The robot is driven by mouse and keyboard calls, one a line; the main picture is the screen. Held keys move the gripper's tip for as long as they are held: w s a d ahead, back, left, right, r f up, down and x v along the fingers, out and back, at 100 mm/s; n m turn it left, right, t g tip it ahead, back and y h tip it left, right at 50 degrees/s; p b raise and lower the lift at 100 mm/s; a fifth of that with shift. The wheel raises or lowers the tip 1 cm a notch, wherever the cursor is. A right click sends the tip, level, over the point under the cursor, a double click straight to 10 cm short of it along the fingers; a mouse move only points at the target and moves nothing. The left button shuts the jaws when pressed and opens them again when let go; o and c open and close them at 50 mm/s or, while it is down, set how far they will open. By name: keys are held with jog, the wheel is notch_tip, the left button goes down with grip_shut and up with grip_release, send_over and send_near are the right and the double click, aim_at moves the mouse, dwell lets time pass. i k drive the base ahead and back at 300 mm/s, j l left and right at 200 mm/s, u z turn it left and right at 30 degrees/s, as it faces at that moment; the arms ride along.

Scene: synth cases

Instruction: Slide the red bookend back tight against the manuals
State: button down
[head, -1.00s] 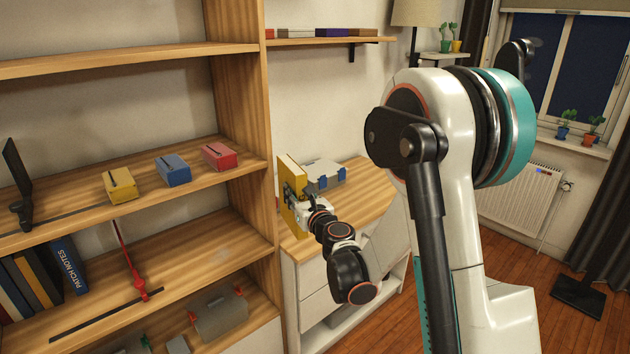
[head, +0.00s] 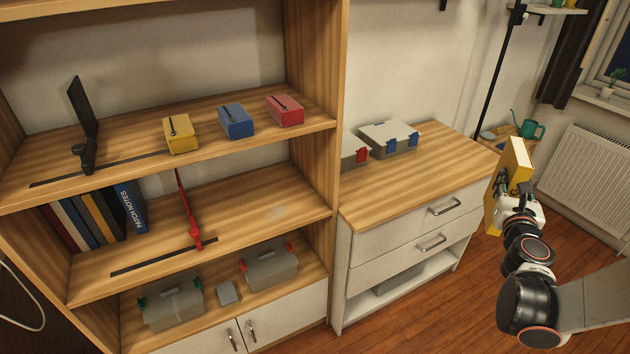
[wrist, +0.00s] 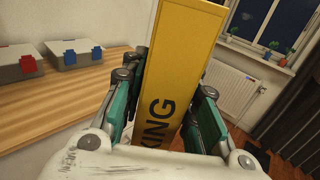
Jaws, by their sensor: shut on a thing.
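The red bookend (head: 187,212) stands upright on the middle shelf in a dark slot (head: 140,262). The manuals (head: 95,218) stand in a row at the left of that shelf, the blue "PATCH NOTES" one (head: 132,206) at their right end. A gap of bare shelf lies between it and the bookend. My gripper (head: 512,190) is shut on a yellow book (head: 515,160), held upright in the air right of the drawer cabinet. In the wrist view the yellow book (wrist: 182,70) sits between both fingers, its spine lettering partly hidden, ending in "KING".
A black bookend (head: 84,120) and yellow, blue and red boxes (head: 236,121) stand on the shelf above. Lidded cases (head: 388,137) sit at the back of the cabinet top (head: 425,185), its front clear.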

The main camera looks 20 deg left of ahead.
aim_at(167, 211)
jog(key=j+z, duration=0.15)
jog(key=z, duration=0.25)
jog(key=j+z, duration=0.2)
jog(key=z, duration=0.2)
jog(key=j+z, duration=0.15)
jog(key=z, duration=0.2)
jog(key=j+z, duration=0.15)
jog(key=z, duration=0.25)
jog(key=k+j, duration=0.6)
jog(key=k, duration=0.2)
jog(key=k+l+u, duration=0.15)
jog(key=u, duration=0.25)
jog(key=k+u, duration=0.2)
jog(key=u, duration=0.2)
jog(key=k+u, duration=0.2)
jog(key=u, duration=0.2)
jog(key=k+u, duration=0.2)
jog(key=u, duration=0.2)
jog(key=k+l+u, duration=0.45)
jog(key=i+j, duration=0.4)
